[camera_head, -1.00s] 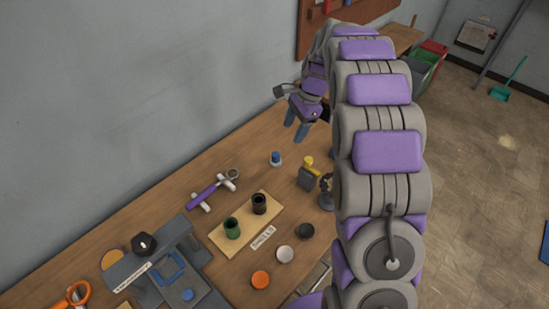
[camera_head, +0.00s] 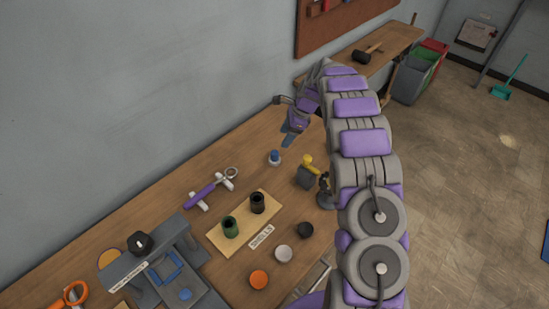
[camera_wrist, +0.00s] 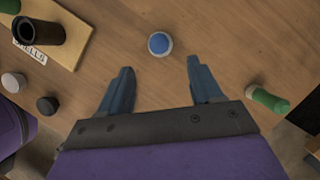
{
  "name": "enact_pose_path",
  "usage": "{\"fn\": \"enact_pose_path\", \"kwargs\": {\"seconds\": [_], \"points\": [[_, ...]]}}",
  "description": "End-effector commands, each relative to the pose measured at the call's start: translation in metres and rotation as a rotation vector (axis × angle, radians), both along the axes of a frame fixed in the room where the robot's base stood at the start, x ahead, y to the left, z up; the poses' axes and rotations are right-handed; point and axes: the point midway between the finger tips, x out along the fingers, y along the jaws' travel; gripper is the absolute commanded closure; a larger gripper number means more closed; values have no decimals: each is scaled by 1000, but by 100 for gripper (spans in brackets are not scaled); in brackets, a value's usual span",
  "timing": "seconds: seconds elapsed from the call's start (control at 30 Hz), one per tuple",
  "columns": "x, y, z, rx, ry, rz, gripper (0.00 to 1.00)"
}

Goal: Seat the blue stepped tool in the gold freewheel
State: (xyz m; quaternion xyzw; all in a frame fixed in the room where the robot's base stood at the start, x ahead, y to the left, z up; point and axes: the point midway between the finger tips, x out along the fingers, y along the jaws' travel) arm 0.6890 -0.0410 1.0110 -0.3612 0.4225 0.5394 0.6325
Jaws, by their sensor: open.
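The blue stepped tool (camera_head: 275,157) looks like a small blue-topped piece on a pale round base, on the wooden bench. It also shows in the wrist view (camera_wrist: 158,44), from above, just beyond and between my fingertips. My gripper (camera_head: 289,140) is open and empty, pointing down near the tool; the wrist view shows its two blue-grey fingers spread apart (camera_wrist: 159,68). A gold disc (camera_head: 109,258), possibly the freewheel, is at the lower left, partly hidden by a grey fixture. I cannot tell for sure that it is the freewheel.
A yellow-topped grey block (camera_head: 306,173) stands right of the tool. A wooden board (camera_head: 219,240) bears green and black cups. A purple-handled tool (camera_head: 207,191) lies on white supports. The grey fixture (camera_head: 155,268) is lower left. A green cylinder (camera_wrist: 268,100) is right of my fingers.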

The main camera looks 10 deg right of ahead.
Motion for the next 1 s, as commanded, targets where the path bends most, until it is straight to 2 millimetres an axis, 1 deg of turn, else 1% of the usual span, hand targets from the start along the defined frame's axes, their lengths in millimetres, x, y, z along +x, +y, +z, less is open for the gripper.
{"fn": "enact_pose_path", "kwargs": {"seconds": [0.03, 0.2, 0.3, 0.53, 0.67, 0.83, 0.9, 1.0], "points": [[0, 4, -12, 0, 2, 0, 35], [1, 15, -40, 1, 6, 1, 35], [2, 20, -49, 2, 4, 1, 35], [3, 22, -57, 0, 1, -1, 35], [4, 28, -71, 0, 2, 1, 35], [5, 38, -94, 1, 4, 1, 35], [5, 41, -100, 2, 5, 1, 35], [5, 42, -101, 2, 4, 1, 35]]}}
